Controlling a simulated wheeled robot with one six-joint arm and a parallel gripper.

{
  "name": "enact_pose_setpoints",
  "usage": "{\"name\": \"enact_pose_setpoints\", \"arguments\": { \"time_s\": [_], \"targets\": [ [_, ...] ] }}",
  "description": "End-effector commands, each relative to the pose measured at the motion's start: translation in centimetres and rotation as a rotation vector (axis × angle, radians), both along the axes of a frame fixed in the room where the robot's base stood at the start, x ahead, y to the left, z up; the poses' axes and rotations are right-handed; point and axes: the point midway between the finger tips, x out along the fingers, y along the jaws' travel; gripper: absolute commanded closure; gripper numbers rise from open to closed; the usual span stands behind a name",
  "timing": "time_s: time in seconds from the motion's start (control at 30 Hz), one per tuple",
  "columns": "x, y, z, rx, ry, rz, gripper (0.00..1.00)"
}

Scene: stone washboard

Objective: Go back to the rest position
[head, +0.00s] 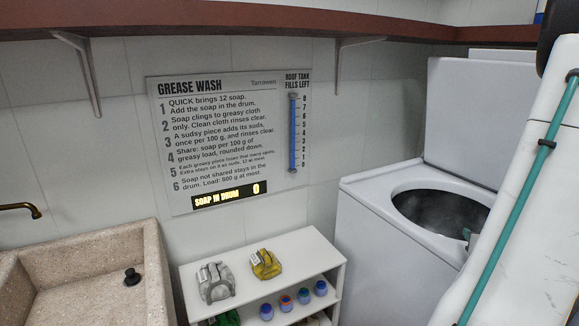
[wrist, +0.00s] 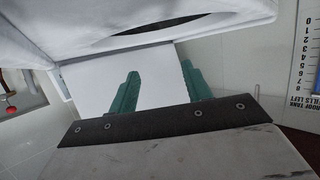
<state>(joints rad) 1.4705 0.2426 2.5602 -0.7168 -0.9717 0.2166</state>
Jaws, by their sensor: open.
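My gripper (wrist: 160,84) shows two teal fingers spread apart with nothing between them. In the wrist view they stand in front of a plain white panel, with the washer's rim and dark opening at the top of the picture. The rest of the gripper is hidden there. The white washer (head: 375,235) has its lid (head: 480,110) raised, and its drum (head: 435,210) looks dark inside.
A white shelf unit (head: 305,247) holds a grey cloth (head: 215,282) and a yellow cloth (head: 266,264), with several small jars (head: 303,296) below. A stone sink (head: 75,260) with a black plug (head: 132,276) is left. The wall sign (head: 230,140) reads soap in drum 0.

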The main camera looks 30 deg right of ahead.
Motion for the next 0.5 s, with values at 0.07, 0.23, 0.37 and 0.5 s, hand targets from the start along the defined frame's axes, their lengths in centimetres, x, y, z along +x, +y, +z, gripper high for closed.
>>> {"name": "enact_pose_setpoints", "arguments": {
  "time_s": [0.07, 0.23, 0.37, 0.5],
  "targets": [
    [0.5, 0.1, 0.2, 0.001, 0.011, 0.006, 0.51],
    [4.4, 1.9, 1.4, 0.027, 0.113, 0.045, 0.51],
    [8.6, 5.3, 3.1, 0.067, 0.239, 0.088, 0.51],
    [12.2, 10.5, 5.0, 0.12, 0.364, 0.139, 0.51]
  ]
}}
